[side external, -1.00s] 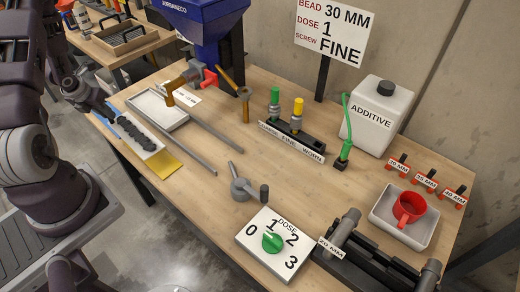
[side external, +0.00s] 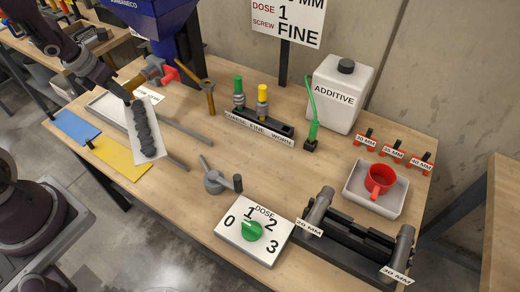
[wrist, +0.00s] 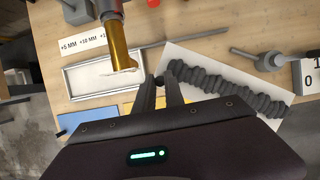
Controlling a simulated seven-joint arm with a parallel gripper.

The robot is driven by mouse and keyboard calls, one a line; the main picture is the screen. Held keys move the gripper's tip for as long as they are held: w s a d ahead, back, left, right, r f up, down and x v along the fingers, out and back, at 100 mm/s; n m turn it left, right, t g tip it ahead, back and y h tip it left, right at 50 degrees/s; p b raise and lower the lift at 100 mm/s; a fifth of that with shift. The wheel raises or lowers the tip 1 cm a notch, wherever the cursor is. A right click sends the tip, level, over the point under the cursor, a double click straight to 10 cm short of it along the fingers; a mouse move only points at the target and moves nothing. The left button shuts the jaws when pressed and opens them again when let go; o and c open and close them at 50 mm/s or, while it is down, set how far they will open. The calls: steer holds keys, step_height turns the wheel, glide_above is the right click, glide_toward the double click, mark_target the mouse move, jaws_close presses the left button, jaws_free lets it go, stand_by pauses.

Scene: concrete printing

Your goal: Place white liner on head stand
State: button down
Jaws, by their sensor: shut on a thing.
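Whether the liner's lower end touches the bench is unclear. I cannot tell which thing is the head stand.
A blue sheet (side external: 76,127) and a yellow sheet (side external: 122,162) lie at the bench's left edge. A white-rimmed tray (wrist: 70,83) and a brass nozzle (wrist: 116,45) are close by. The dose box (side external: 284,234) and black cradle (side external: 350,253) stand at the front.

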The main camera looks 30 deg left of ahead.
steer(key=w+d+f+n, duration=0.1)
steer(key=w+d+f, duration=0.25)
steer(key=d, duration=0.55)
steer(key=w+d+f+n+y, duration=0.1)
steer(key=w+d+f, duration=0.1)
steer(key=w+d, duration=0.5)
steer(key=w+d+f+n, duration=0.1)
steer(key=w+d+f, duration=0.15)
steer(key=d, duration=0.75)
steer(key=w+a+r, duration=0.2)
steer(key=a, duration=0.6)
steer(key=shift+m, duration=0.5)
step_height(320, 180, down, 9)
steer(key=shift+s+a+f, duration=0.1)
steer(key=shift+a+f, duration=0.05)
steer(key=shift+f, duration=0.25)
steer(key=c, duration=1.4)
jaws_free()
steer(key=shift+f, duration=0.1)
steer(key=shift+c, duration=0.2)
